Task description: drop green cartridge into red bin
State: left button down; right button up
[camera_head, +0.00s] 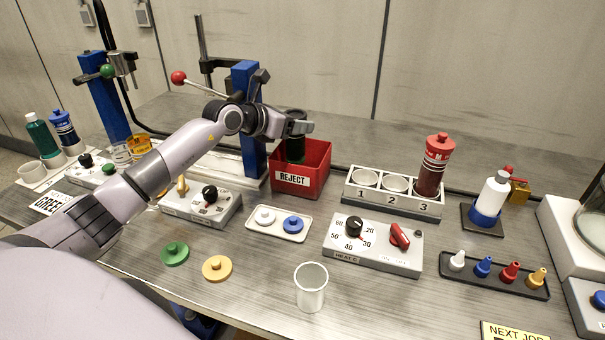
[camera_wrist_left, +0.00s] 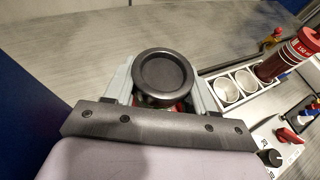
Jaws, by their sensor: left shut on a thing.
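My left gripper (camera_head: 298,127) is shut on a dark green cartridge (camera_head: 296,152), held upright over the red bin (camera_head: 319,166) marked REJECT. The cartridge's lower part is inside the bin's opening, behind its front wall, so its bottom end is hidden. In the left wrist view the cartridge's round black end (camera_wrist_left: 163,74) sits between the fingers, with a little of the red bin showing behind it. My right gripper is not in view.
A blue press column (camera_head: 248,120) stands just left of the bin. A rack (camera_head: 393,196) with a red cartridge (camera_head: 434,165) in slot 3 is to the right. A heater box (camera_head: 373,247) and a clear cup (camera_head: 311,287) are in front.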

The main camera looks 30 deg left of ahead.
pick_arm(q)
jog(key=shift+r, duration=0.1)
jog(key=shift+c, duration=1.8)
grip_release()
jog(key=shift+o, duration=0.4)
notch_tip(320, 180, up, 20)
jog(key=shift+s, duration=0.1)
